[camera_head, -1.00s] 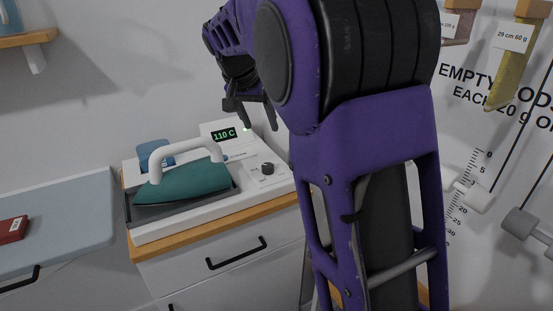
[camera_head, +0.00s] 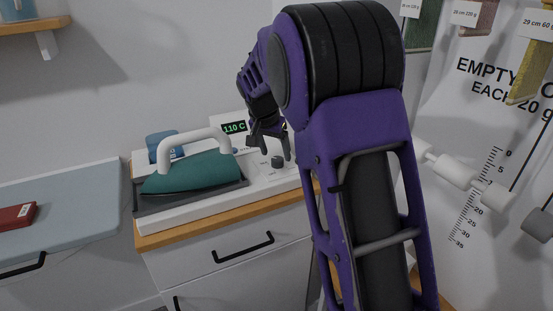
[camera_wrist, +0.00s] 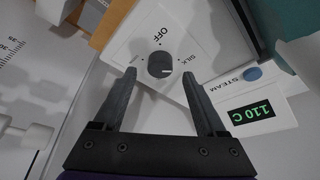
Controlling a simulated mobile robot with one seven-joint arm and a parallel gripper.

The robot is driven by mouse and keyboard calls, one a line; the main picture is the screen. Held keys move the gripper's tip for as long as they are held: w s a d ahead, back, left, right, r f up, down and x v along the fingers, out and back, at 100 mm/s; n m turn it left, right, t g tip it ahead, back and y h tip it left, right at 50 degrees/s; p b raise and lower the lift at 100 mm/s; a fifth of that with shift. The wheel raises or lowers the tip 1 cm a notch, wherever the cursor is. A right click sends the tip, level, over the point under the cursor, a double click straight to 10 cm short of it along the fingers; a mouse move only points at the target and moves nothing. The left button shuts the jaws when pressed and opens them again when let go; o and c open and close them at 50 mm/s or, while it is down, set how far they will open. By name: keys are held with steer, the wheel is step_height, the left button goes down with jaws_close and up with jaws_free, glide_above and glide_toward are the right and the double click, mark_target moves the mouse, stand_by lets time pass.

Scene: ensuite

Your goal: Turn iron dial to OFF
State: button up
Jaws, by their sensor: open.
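The iron dial (camera_wrist: 159,65) is a dark round knob on a white panel, with OFF and SILK printed around it. A pale mark shows on the knob's lower part, away from the OFF label; its exact setting is hard to tell. The dial also shows in the head view (camera_head: 277,162). My gripper (camera_wrist: 159,76) is open, its fingertips on either side of the dial in the picture; contact is not visible. In the head view my gripper (camera_head: 270,151) hangs down over the panel. The teal iron (camera_head: 195,172) with a white handle rests in its grey tray.
A display (camera_wrist: 250,112) reads 110 C, beside a blue STEAM button (camera_wrist: 252,74). The station stands on a wood-topped drawer cabinet (camera_head: 225,265). An ironing board (camera_head: 70,215) with a red box (camera_head: 17,217) is at left. A white scale rig stands at right.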

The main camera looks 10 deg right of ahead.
mark_target(277, 162)
steer(key=shift+x, duration=1.4)
jaws_close()
